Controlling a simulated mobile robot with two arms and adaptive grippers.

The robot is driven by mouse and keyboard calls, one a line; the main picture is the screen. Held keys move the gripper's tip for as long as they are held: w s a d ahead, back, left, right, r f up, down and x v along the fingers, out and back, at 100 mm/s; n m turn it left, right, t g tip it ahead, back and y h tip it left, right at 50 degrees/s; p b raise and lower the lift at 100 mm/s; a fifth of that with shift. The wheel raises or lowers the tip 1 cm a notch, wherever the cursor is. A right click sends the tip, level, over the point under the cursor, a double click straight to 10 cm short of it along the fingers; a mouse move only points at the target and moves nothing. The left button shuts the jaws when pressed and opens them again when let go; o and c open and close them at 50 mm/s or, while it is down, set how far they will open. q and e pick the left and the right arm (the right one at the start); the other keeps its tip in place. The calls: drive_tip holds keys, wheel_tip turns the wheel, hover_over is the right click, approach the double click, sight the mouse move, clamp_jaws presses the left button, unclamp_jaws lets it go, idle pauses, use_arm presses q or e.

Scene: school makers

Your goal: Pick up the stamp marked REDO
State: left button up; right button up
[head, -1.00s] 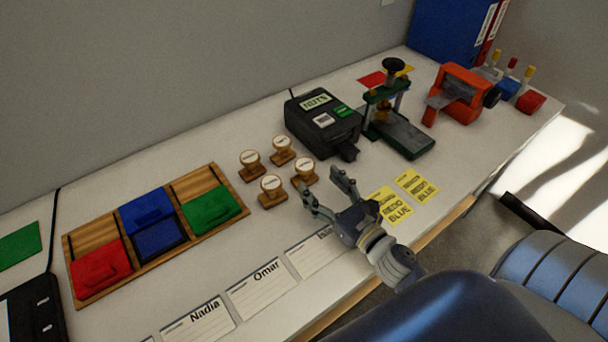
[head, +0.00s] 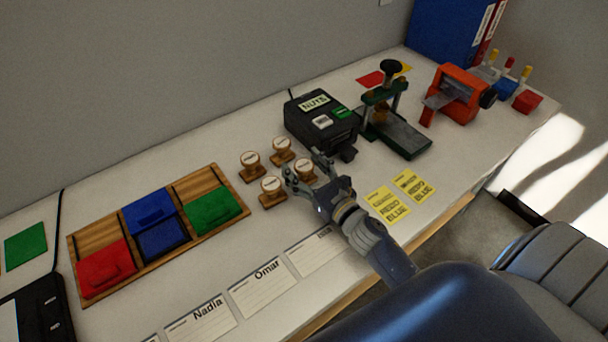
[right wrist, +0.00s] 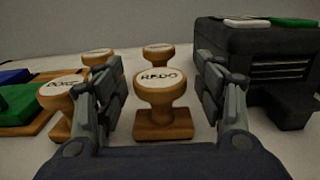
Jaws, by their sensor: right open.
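The REDO stamp (right wrist: 161,90) is wooden with a round white top marked REDO and a square base. In the right wrist view it stands upright between the two open fingers of my right gripper (right wrist: 162,85), with a gap to each finger. In the head view my right gripper (head: 306,170) is around the front right stamp (head: 305,168), whose base is mostly hidden by the fingers. Three similar stamps stand close by: front left (head: 271,188), back left (head: 250,163) and back right (head: 281,148). My left gripper is not in view.
A wooden tray (head: 95,242) with red, blue and green ink pads lies to the left. Name cards (head: 261,286) lie in front, and yellow cards (head: 388,207) lie to the right.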

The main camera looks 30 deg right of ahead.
drive_tip(key=c, duration=1.3)
drive_tip(key=shift+o, duration=0.2)
